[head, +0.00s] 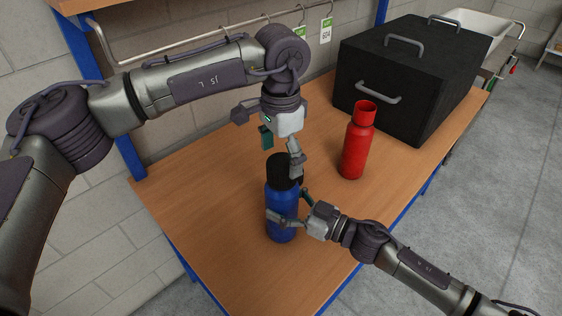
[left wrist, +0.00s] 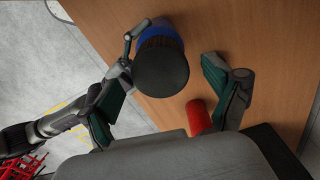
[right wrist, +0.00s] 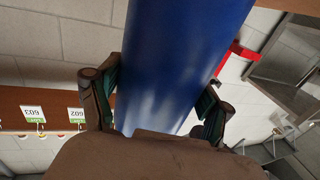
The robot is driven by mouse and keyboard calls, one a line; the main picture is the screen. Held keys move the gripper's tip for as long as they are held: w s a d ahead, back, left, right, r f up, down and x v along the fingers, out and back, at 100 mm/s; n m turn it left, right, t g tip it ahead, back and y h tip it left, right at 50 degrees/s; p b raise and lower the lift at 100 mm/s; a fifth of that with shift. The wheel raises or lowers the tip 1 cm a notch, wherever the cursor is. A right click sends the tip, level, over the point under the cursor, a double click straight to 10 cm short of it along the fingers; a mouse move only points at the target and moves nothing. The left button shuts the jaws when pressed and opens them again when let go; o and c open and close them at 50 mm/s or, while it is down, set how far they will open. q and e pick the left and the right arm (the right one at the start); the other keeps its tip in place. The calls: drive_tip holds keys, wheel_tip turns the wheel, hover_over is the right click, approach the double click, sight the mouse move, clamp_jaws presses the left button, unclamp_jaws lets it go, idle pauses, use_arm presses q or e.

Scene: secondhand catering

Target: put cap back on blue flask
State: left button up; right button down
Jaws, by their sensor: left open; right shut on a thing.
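The blue flask (head: 282,205) stands upright on the wooden table in the head view. A black cap (head: 281,168) sits at its top; I cannot tell whether it is fully seated. My right gripper (head: 288,204) is shut around the flask's body from the right. In the right wrist view the blue body (right wrist: 180,55) fills the space between the fingers. My left gripper (head: 280,142) is open, just above the cap and not holding it. In the left wrist view the cap (left wrist: 160,65) lies between the spread fingers, with a bit of blue flask (left wrist: 155,28) behind it.
A red flask (head: 356,145) stands to the right of the blue one. A large black box (head: 400,85) with handles is at the back right. A rail (head: 210,38) with tags runs along the wall. The table's front left (head: 200,215) is clear.

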use_arm(q)
wheel_tip(320, 180, up, 2)
drive_tip(key=shift+r, duration=0.1)
drive_tip(key=shift+c, duration=0.3)
